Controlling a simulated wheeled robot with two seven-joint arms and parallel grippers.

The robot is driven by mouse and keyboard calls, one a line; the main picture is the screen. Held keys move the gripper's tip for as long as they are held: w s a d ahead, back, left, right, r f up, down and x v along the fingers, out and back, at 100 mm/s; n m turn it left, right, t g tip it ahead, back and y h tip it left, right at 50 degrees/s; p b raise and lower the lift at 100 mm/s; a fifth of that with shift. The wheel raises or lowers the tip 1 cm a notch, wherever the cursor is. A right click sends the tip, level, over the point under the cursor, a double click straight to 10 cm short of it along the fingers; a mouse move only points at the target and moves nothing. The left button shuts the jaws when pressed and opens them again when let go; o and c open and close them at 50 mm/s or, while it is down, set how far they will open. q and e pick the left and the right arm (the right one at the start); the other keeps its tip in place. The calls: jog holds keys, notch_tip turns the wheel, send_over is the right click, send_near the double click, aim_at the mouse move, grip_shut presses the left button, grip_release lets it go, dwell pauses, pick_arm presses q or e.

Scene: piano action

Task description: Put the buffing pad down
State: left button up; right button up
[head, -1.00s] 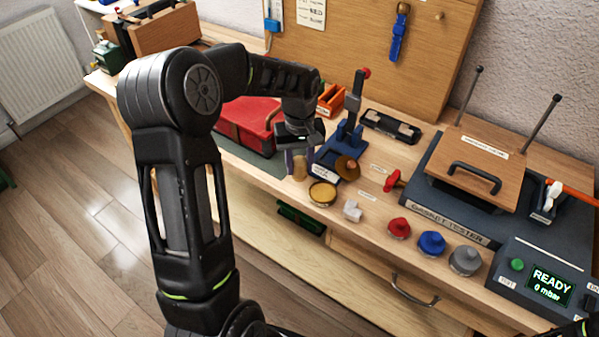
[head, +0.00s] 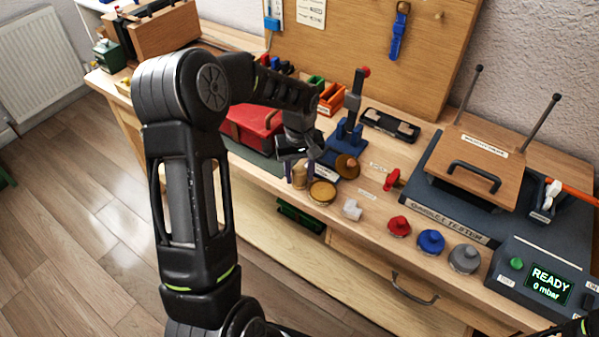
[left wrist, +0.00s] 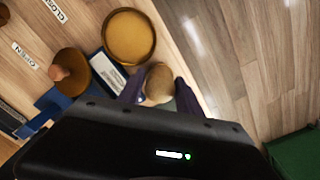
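The buffing pad, a small tan rounded piece (head: 300,178), is between the purple-grey fingers of my left gripper (head: 301,170). It also shows in the left wrist view (left wrist: 159,83), with a finger on each side. The gripper looks shut on it, low over the front edge of the bench, just left of a round yellow tin (head: 322,193). Whether the pad touches the bench is hard to tell. The tin is beside the pad in the left wrist view (left wrist: 129,37). My right gripper is out of view.
A brown disc (head: 347,166) leans by the blue press stand (head: 351,130). A red case (head: 250,125) lies behind left. The gasket tester (head: 455,210) is at right.

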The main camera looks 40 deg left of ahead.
aim_at(300, 169)
pick_arm(q)
jog(key=shift+r, duration=0.2)
notch_tip(300, 169, up, 12)
jog(key=b, duration=0.1)
dwell(0.5)
dwell(0.8)
